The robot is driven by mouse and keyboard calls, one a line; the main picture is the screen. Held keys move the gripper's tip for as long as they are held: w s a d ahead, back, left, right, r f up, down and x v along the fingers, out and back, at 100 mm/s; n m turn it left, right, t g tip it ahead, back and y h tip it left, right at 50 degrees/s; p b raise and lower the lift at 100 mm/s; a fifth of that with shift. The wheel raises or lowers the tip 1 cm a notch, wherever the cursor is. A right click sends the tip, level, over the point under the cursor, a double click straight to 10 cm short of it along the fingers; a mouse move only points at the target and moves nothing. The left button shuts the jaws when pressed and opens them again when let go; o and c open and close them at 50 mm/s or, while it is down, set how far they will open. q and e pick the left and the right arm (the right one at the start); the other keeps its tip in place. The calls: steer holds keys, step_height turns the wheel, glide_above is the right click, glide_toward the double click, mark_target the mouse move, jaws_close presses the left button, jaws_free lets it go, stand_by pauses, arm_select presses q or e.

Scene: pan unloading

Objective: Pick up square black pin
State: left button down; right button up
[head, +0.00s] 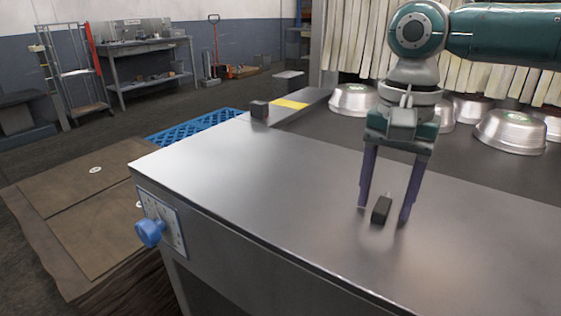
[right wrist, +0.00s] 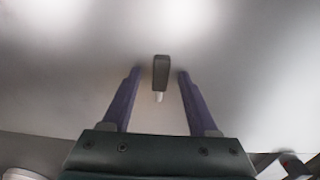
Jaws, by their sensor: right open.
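The square black pin (head: 381,210) lies on the bare metal table top (head: 290,190) near its front edge, with a small light tip at one end. My right gripper (head: 384,213) is open, pointing down, with its two purple fingers on either side of the pin. In the right wrist view the pin (right wrist: 160,73) sits between the fingertips (right wrist: 158,73), with a gap on each side. It is not gripped. I cannot tell whether the fingertips touch the table. My left gripper is not in view.
Several upturned metal pans (head: 512,132) stand on the dark conveyor (head: 460,148) behind my right gripper, before a strip curtain (head: 358,40). A small dark block (head: 259,109) stands at the table's far left corner. The table's left part is clear.

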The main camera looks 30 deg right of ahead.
jaws_close()
stand_by(0.5)
